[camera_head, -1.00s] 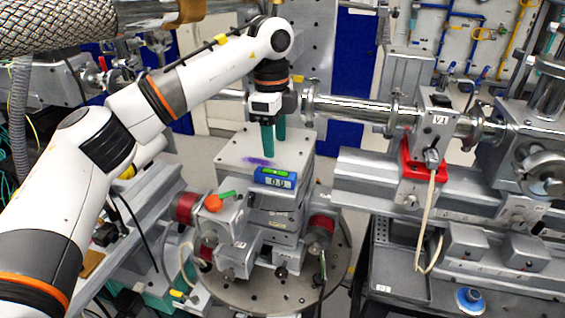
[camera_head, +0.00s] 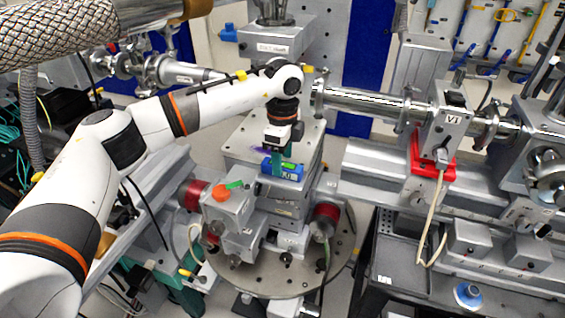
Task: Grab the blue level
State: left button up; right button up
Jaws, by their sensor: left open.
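The blue level (camera_head: 291,172) is a small blue box with a green top patch. It lies on the flat grey top plate (camera_head: 240,155) of the metal stage in the middle of the view. My left gripper (camera_head: 275,168) points down at the level, its green fingers covering the level's left part. The fingers are open; whether they touch the level or straddle it, I cannot tell. My right gripper is not in view.
An orange knob (camera_head: 220,192) with a green handle sits on the stage's front left. A steel beam pipe (camera_head: 365,102) runs behind on the right. A red bracket (camera_head: 432,168) and a grey tray (camera_head: 405,262) stand at right.

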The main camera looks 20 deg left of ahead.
pick_arm(q)
jog(key=shift+f, duration=0.95)
jog(key=c, duration=1.2)
